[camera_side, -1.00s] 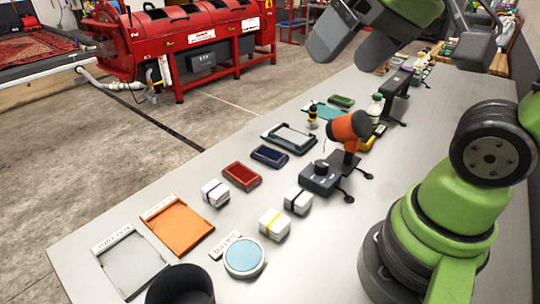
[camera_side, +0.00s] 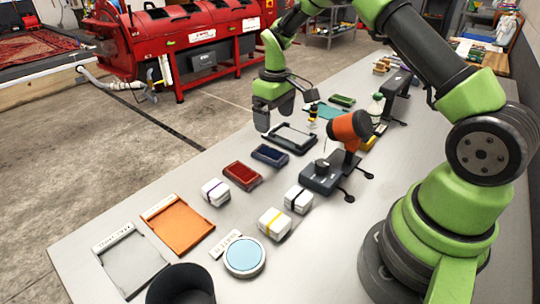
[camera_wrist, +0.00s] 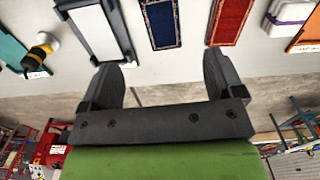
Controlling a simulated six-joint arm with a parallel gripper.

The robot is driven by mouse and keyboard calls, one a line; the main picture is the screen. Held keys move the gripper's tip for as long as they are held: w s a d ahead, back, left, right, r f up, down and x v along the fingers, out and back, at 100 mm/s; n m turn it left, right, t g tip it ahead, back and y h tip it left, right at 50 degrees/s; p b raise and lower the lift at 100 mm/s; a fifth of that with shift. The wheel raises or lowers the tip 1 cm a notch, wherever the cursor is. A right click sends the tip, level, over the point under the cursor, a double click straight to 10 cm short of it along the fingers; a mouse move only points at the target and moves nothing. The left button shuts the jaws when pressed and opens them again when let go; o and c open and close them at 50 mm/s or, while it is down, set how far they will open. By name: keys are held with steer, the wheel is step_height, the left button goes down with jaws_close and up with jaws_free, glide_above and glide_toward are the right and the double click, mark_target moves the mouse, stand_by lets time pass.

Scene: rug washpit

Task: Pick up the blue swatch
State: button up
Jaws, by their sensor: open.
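In the wrist view the blue swatch (camera_wrist: 160,22) is at the top centre, beyond the fingers. My gripper (camera_side: 275,118) is open and empty, pointing down above the bench's far-left edge, behind the blue swatch in the side view. In the wrist view its two fingers (camera_wrist: 170,80) are wide apart with nothing between them.
An orange-headed device (camera_side: 349,128) stands right of the swatches. White blocks (camera_side: 274,222), an orange tray (camera_side: 178,227), a grey tray (camera_side: 131,262), a blue disc (camera_side: 244,257) and a black cup (camera_side: 182,285) are nearer. A teal piece (camera_side: 327,112) lies farther back.

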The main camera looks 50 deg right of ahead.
glide_above(271, 153)
steer(key=f, duration=0.5)
steer(key=shift+s+d+f, duration=0.15)
steer(key=shift+s+d, duration=0.05)
steer(key=shift+s, duration=0.15)
steer(key=f, duration=0.5)
steer(key=shift+w+a+f, duration=0.1)
steer(key=shift+w+a, duration=0.1)
steer(key=shift+w, duration=0.15)
steer(key=c, duration=1)
